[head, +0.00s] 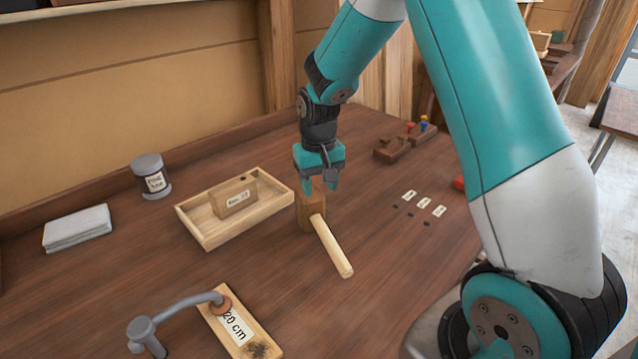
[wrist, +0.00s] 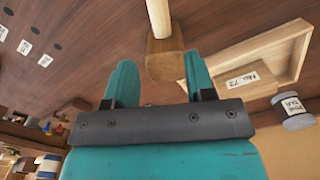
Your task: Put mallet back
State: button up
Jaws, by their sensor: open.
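The mallet has a brown wooden head (head: 312,214) and a pale round handle (head: 333,247). It lies on the workbench with the handle pointing towards the front right. My gripper (head: 321,188) is open and points down at the mallet head, with its teal fingertips close to the top of the head. In the wrist view the mallet head (wrist: 165,62) shows in the gap between the two fingers (wrist: 158,75), with the handle (wrist: 159,18) running away from them. I cannot tell whether either finger touches the head.
A shallow wooden tray (head: 208,236) holding a labelled block (head: 234,197) is just left of the mallet. A labelled tin (head: 151,177) and folded cloth (head: 77,229) are further left. A bent grey holder (head: 180,307) and "20 cm" board (head: 262,340) are in front. Three labels (head: 424,204) lie right.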

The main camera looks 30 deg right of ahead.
jog(key=s+a+r+n+y, duration=0.2)
jog(key=s+a+r+n, duration=0.2)
jog(key=s+a+r, duration=0.5)
jog(key=s+a+r+n+y, duration=0.1)
jog(key=s+a+r+n, duration=0.1)
jog(key=s, duration=0.6)
jog(key=s+a+r+n+y, duration=0.1)
jog(key=s+a+r+n, duration=0.2)
jog(key=s+a, duration=0.3)
jog(key=shift+s+a+r, duration=0.4)
jog(key=shift+s+r, duration=0.05)
jog(key=shift+s, duration=0.65)
